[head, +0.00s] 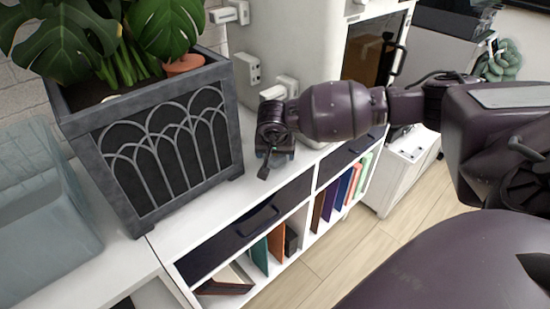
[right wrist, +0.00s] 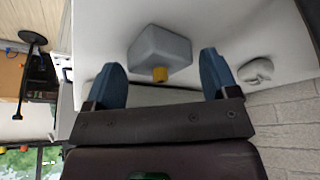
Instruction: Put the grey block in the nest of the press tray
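The block appears beyond the fingertips and I see no contact. In the head view my right gripper (head: 266,165) is over the white cabinet top beside the planter, and the block is not distinguishable there. I cannot identify the press tray or its nest in either view. My left gripper is not in view.
A dark grey planter (head: 165,150) with a leafy plant stands left of the right gripper on the white cabinet (head: 160,240). White box-like fittings (head: 247,68) are behind. A small white rounded object (right wrist: 256,71) lies right of the block. Bare floor (head: 330,255) shows at lower middle.

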